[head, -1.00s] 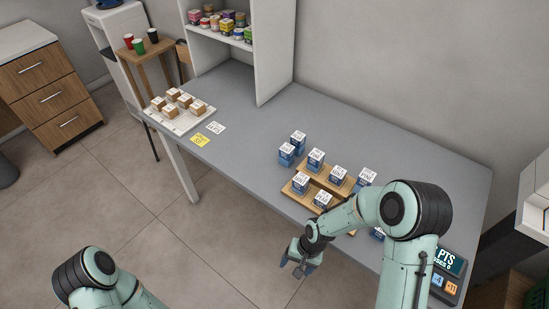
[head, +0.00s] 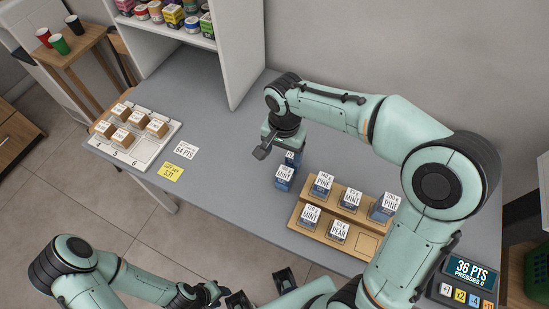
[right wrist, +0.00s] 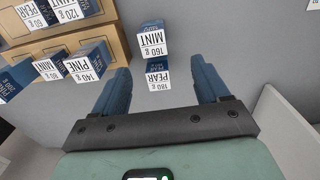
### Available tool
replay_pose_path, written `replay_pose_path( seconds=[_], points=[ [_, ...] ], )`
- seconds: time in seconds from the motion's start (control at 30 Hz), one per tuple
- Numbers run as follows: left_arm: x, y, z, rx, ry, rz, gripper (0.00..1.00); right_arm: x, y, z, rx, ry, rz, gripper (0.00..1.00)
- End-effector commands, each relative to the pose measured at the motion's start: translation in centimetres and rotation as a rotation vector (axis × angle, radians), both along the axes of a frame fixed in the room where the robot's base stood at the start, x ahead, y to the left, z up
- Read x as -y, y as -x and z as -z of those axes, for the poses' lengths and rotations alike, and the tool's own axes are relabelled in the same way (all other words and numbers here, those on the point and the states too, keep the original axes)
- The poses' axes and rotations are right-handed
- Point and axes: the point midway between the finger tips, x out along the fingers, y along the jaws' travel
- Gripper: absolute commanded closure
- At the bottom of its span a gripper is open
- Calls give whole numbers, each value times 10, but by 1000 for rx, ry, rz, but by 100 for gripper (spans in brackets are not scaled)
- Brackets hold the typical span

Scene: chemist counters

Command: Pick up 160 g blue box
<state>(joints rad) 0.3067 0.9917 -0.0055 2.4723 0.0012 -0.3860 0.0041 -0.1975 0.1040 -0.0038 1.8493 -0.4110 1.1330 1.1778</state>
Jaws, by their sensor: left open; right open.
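Two blue boxes with white 160 g labels stand apart from the wooden rack. The 160 g MINT box (head: 284,178) is nearer me, and it also shows in the right wrist view (right wrist: 152,42). The 160 g PEAR box (right wrist: 157,78) stands close by it, partly hidden by my gripper in the head view (head: 293,158). My right gripper (head: 277,150) is open above the PEAR box. In the right wrist view its fingers (right wrist: 160,88) lie on either side of that box. My left gripper (head: 262,291) is open and empty at the counter's front edge.
The wooden rack (head: 366,243) holds several other blue boxes, close beside the two. A white tray (head: 144,150) with brown boxes is at left. A shelf unit (head: 238,60) rises behind my right gripper. A points display (head: 468,272) stands at right.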

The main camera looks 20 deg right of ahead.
Motion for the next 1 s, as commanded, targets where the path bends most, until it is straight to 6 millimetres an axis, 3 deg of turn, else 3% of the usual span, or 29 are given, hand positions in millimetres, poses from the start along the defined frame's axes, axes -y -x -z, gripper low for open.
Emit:
replay_pose_path(
  seconds=[0.4,0.67,1.0],
  points=[
    [0,6,9,-8,0,-1,57,1,2,68,-5,0,1,26],
    [0,6,10,-8,0,-1,57,1,2,88,-3,0,0,26],
    [0,6,11,-8,0,-1,57,4,6,132,-3,0,0,26]
  ],
)
